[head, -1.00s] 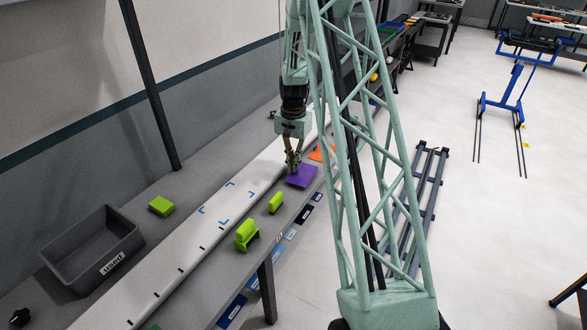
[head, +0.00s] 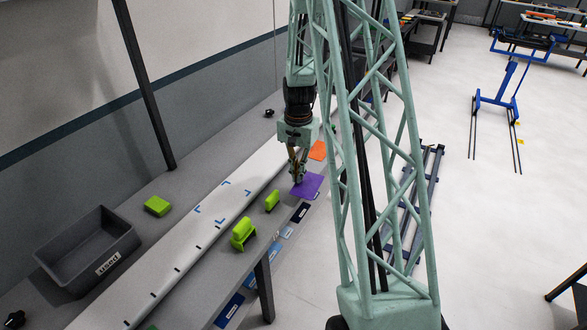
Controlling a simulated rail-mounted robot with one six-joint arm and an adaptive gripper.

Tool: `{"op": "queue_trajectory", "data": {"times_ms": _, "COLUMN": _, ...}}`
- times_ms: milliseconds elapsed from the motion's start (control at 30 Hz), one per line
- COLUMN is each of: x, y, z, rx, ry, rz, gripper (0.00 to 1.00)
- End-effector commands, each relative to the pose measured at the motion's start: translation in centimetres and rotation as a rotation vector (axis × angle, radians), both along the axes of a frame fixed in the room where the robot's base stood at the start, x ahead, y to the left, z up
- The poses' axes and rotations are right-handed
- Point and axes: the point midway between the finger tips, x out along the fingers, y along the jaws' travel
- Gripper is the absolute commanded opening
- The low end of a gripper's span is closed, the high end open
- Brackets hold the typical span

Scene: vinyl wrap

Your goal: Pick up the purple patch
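The purple patch (head: 311,187) is a flat square near the front edge of the workbench. My gripper (head: 298,180) points down at its left side. The fingertips meet at the patch's left edge and appear shut on it. The contact is small in view, and I cannot tell whether the patch touches the bench or is slightly above it.
An orange patch (head: 317,150) lies just behind. Two green tools (head: 243,233) (head: 272,200) stand to the left on the workbench (head: 205,291). A green block (head: 158,206) and a grey bin (head: 88,246) are farther left. A white strip (head: 190,240) runs along the bench.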

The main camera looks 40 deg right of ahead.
Motion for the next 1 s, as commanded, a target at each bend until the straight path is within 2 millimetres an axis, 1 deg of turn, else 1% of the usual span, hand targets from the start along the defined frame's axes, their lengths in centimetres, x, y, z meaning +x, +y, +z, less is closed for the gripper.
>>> {"op": "queue_trajectory", "data": {"times_ms": 33, "x": -0.8, "y": 0.4, "z": 0.1, "rx": 0.001, "ry": 0.0, "rz": -0.001, "gripper": 0.0}}
{"op": "queue_trajectory", "data": {"times_ms": 200, "x": -2.9, "y": 1.3, "z": 0.3, "rx": 0.001, "ry": 0.001, "rz": -0.001, "gripper": 0.0}}
{"op": "queue_trajectory", "data": {"times_ms": 400, "x": -4.3, "y": 1.9, "z": 0.5, "rx": 0.0, "ry": 0.0, "rz": 0.0, "gripper": 0.0}}
{"op": "queue_trajectory", "data": {"times_ms": 600, "x": -4.7, "y": 2.1, "z": 0.5, "rx": 0.0, "ry": 0.0, "rz": 0.0, "gripper": 0.0}}
{"op": "queue_trajectory", "data": {"times_ms": 1000, "x": -4.7, "y": 2.1, "z": 0.5, "rx": 0.0, "ry": 0.0, "rz": 0.0, "gripper": 0.0}}
